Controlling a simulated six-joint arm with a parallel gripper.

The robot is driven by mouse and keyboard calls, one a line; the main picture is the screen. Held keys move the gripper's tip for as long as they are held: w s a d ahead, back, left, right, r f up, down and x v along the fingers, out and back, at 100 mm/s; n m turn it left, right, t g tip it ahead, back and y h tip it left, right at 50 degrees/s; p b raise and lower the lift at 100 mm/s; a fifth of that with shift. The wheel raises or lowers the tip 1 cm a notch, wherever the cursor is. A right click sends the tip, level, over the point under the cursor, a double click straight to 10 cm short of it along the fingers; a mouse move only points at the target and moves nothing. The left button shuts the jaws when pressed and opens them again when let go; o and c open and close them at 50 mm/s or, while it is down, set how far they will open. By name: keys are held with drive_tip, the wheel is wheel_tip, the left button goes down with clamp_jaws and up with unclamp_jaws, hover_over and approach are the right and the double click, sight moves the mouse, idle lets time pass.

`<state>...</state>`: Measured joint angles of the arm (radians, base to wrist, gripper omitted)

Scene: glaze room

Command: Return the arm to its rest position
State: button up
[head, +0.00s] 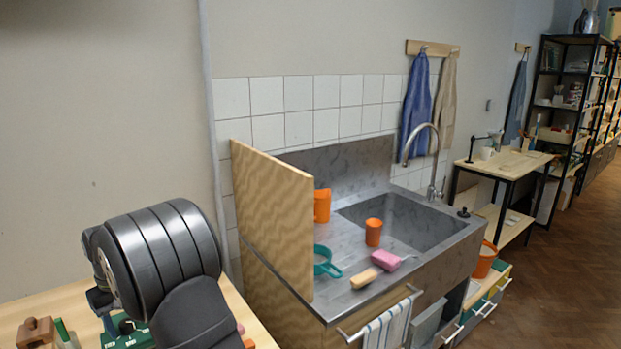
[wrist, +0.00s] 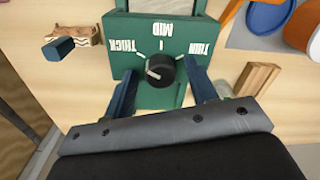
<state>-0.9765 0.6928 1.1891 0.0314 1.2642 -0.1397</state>
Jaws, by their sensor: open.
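My gripper (wrist: 162,80) is open in the wrist view, its two blue fingers on either side of a black knob (wrist: 161,71). A gap shows between each finger and the knob, and nothing is held. The knob sits on a green panel (wrist: 125,45) marked THICK, MID and THIN. Its white pointer line is turned toward the left, on the THICK side. In the head view my arm bends down over the wooden table (head: 240,312) at lower left. The green device (head: 128,340) shows only partly there, and my fingertips are hidden.
A wooden partition (head: 275,215) separates the table from the steel sink counter (head: 345,285). On the counter are an orange cup (head: 373,232), a pink sponge (head: 386,260) and a teal strainer (head: 325,262). A wooden block (wrist: 258,78) lies right of my fingers.

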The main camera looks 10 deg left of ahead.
drive_tip(key=shift+m, duration=0.7)
drive_tip(key=shift+r, duration=1.15)
